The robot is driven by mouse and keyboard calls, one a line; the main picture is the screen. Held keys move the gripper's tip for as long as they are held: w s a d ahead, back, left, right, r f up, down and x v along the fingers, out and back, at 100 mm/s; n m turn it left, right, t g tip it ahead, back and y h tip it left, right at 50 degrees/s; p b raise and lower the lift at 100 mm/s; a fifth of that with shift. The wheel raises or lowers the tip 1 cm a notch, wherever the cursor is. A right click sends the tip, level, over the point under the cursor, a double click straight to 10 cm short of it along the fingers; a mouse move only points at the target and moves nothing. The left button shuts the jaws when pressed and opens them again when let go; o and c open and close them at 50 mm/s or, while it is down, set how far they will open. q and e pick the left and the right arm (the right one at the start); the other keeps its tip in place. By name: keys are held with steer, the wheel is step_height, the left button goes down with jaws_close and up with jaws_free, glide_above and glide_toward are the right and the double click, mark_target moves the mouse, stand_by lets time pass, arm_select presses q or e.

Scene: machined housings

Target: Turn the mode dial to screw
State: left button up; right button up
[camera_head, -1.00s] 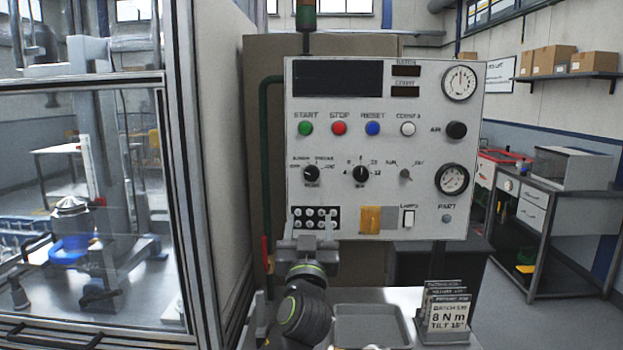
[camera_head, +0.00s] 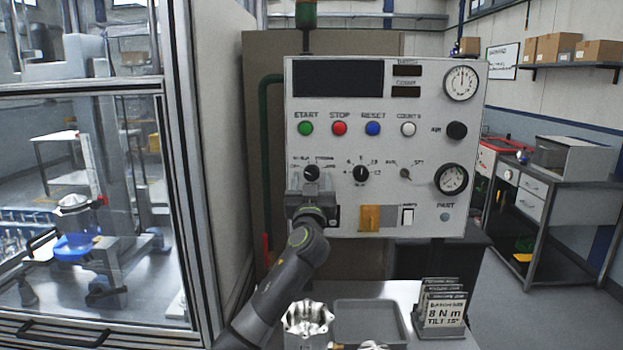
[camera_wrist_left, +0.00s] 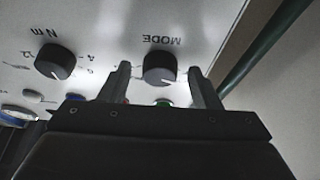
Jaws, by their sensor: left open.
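The mode dial (camera_head: 311,173) is a black round knob at the left of the white control panel (camera_head: 450,110). In the left wrist view the mode dial (camera_wrist_left: 160,67) shows upside down under the word MODE, with a white mark on its rim. My left gripper (camera_head: 311,187) is just below the dial in the head view. In the left wrist view its two fingers (camera_wrist_left: 160,82) are open, one on each side of the dial, with gaps visible. Whether they touch it cannot be told. My right gripper is not in view.
The N m dial (camera_head: 361,173) sits to the right of the mode dial. Start (camera_head: 306,128), stop (camera_head: 339,128) and reset (camera_head: 372,128) buttons are above. A grey tray (camera_head: 370,318), a silver housing (camera_head: 308,317) and a card holder (camera_head: 441,308) stand below.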

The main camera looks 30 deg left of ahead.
arm_select(q)
steer(key=shift+w, duration=0.1)
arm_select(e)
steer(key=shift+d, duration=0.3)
arm_select(q)
steer(key=c, duration=1)
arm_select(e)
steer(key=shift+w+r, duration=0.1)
